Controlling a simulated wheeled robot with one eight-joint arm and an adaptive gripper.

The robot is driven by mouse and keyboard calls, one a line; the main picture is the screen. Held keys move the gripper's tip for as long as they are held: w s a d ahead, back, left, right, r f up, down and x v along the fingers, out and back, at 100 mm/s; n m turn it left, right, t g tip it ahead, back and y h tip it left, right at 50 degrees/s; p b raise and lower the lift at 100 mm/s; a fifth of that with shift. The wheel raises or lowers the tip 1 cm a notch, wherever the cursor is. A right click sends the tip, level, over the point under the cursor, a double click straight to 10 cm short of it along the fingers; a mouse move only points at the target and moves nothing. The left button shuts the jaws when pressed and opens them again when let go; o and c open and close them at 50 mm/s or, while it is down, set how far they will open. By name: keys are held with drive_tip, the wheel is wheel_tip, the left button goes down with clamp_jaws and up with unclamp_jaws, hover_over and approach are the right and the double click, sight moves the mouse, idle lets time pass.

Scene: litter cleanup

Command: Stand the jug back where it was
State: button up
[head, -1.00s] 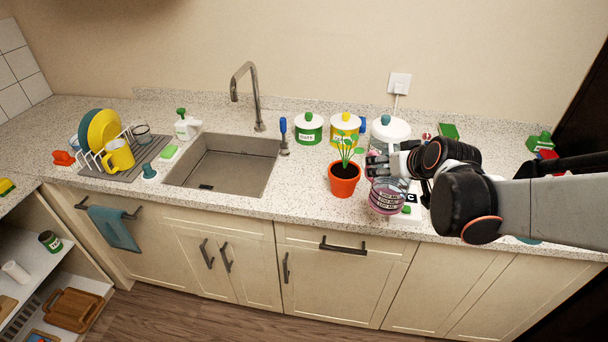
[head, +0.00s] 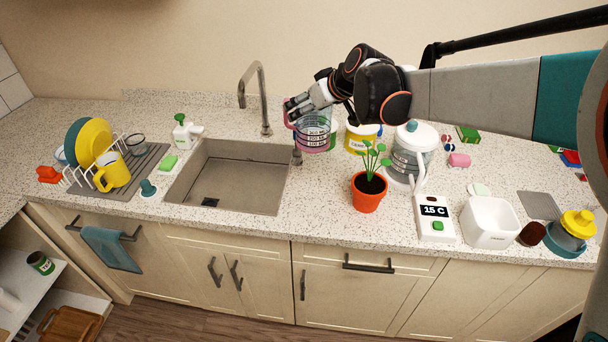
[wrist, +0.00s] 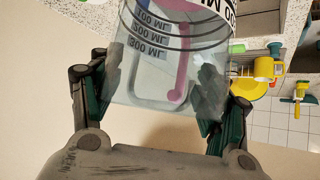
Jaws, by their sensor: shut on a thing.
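The jug (head: 316,137) is clear, with pink trim and dark measuring marks. It is upright at the back of the counter, just right of the sink. My gripper (head: 300,108) is shut on it from above and the side. In the wrist view the jug (wrist: 160,50) fills the space between the two fingers (wrist: 162,86), with its 100, 200 and 300 ML marks showing. I cannot tell whether its base touches the counter.
The sink (head: 232,175) with its tap (head: 262,95) lies left of the jug. A yellow canister (head: 357,140) stands close on its right. A potted plant (head: 369,192), glass kettle (head: 410,155) and scale-like display unit (head: 434,215) stand further right.

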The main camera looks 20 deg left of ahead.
wheel_tip(320, 180, down, 19)
drive_tip(key=b, duration=0.4)
drive_tip(key=shift+b, duration=0.3)
drive_tip(key=shift+f, duration=0.2)
drive_tip(key=o, duration=1.6)
drive_tip(key=shift+c, duration=0.2)
drive_tip(key=shift+r, duration=0.1)
drive_tip(key=p+v, duration=0.2)
drive_tip(key=v, duration=0.5)
drive_tip(key=shift+d+r, duration=0.2)
drive_tip(key=shift+r, duration=0.05)
